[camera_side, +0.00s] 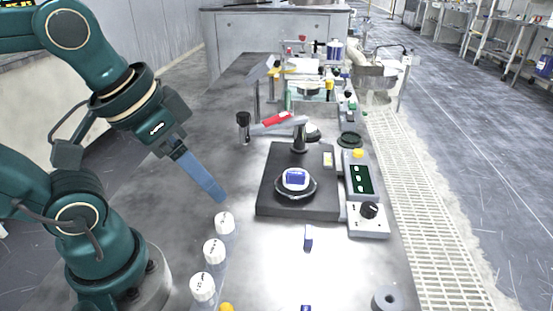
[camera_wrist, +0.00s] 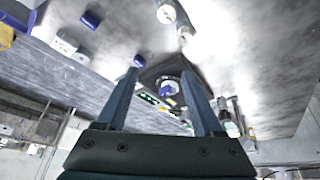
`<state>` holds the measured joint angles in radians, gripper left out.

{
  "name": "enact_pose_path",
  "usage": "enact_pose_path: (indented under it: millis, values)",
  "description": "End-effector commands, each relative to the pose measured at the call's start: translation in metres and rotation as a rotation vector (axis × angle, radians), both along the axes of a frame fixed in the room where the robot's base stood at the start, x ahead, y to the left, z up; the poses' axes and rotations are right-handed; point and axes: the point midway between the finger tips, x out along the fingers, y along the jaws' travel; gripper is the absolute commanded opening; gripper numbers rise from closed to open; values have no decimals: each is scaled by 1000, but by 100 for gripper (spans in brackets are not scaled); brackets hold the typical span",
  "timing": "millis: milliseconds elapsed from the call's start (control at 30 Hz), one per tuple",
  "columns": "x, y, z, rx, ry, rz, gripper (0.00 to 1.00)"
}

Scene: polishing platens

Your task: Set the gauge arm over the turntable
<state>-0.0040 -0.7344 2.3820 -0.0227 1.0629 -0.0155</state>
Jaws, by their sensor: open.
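The gauge arm (camera_side: 275,121) is a red and grey bar on a dark post (camera_side: 299,138) at the back of a black base plate. It points left, off the plate, with a black cylinder (camera_side: 243,122) at its free end. The turntable (camera_side: 308,191) is a round disc on the plate, carrying a blue-topped block (camera_side: 295,177). The gauge arm is not over the disc. My gripper (camera_side: 220,197) is empty, left of the plate and apart from the gauge arm. In the wrist view my gripper (camera_wrist: 160,72) has its fingers spread, with the turntable (camera_wrist: 168,80) showing between them.
Several white cylinders (camera_side: 214,250) stand in a row at the front left. A control box with a black knob (camera_side: 369,211) adjoins the plate's right side. A small blue block (camera_side: 308,238) and a grey ring (camera_side: 386,298) lie in front. Bench equipment crowds the back.

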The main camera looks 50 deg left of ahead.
Motion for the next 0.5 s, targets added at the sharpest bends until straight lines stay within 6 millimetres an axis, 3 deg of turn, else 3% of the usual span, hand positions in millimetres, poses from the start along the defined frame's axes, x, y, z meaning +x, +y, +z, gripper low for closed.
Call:
enact_pose_path:
  millis: [100,167,500]
  values:
    - [1,3,-18,21,-25,-14,69]
    - [5,3,-19,27,-42,-18,69]
    - [10,4,22,30,-66,-19,69]
